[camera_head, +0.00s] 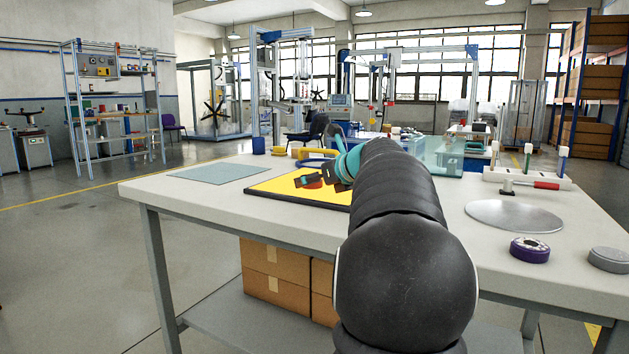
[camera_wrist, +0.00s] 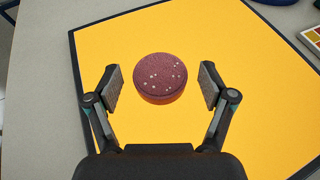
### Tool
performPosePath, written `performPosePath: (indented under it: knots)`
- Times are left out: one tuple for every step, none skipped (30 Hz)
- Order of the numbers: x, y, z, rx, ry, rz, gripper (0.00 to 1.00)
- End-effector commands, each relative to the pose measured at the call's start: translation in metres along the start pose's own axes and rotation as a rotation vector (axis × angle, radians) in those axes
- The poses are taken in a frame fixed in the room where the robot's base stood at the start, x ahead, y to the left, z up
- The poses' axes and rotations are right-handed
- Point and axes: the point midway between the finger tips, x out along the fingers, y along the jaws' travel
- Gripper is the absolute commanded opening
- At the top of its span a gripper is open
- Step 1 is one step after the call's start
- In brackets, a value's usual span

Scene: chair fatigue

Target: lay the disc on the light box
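A dark red, speckled round disc (camera_wrist: 160,78) sits on a bright yellow panel with a black border (camera_wrist: 240,60), which looks like the light box. In the head view the disc (camera_head: 313,185) shows as a small reddish patch on the same yellow panel (camera_head: 338,195), partly hidden by my gripper. My gripper (camera_wrist: 160,88) is open, with one finger on each side of the disc and a visible gap on both sides. My arm hides the right part of the panel in the head view.
A grey-green flat sheet (camera_head: 218,173) lies left of the panel on the white table (camera_head: 200,205). To the right are a silver round plate (camera_head: 514,215), a purple roll (camera_head: 530,250), a grey round lid (camera_head: 609,259) and a rack with coloured posts (camera_head: 525,174). A translucent teal bin (camera_head: 440,157) stands behind.

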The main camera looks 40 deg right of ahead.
Motion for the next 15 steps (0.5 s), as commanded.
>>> performPosePath:
  knots:
    - [0.000,0.000,0.000,0.000,0.000,0.000,0.82]
    - [0.000,0.000,0.000,0.000,0.000,0.000,0.82]
    - [0.000,0.000,0.000,0.000,0.000,0.000,0.82]
    - [0.000,0.000,0.001,0.000,0.000,0.000,0.82]
    - [-0.001,0.000,0.002,0.000,0.000,0.000,0.82]
    - [-0.002,0.000,0.004,-0.001,-0.001,0.000,0.82]
    - [-0.005,0.000,0.003,0.000,-0.001,-0.001,0.82]
    - [-0.008,-0.001,0.003,0.000,-0.001,-0.002,0.82]
    - [-0.014,-0.001,0.004,0.000,-0.001,-0.004,0.82]
    - [-0.018,-0.001,0.004,0.000,-0.002,-0.004,0.82]
    - [-0.023,-0.001,0.004,0.000,-0.001,-0.004,0.82]
    - [-0.031,-0.001,0.004,0.000,-0.001,-0.004,0.82]
    - [-0.037,-0.001,0.004,0.000,-0.001,-0.005,0.82]
    - [-0.043,-0.001,0.004,0.000,-0.002,-0.005,0.82]
    - [-0.052,-0.001,0.004,0.000,-0.001,-0.004,0.82]
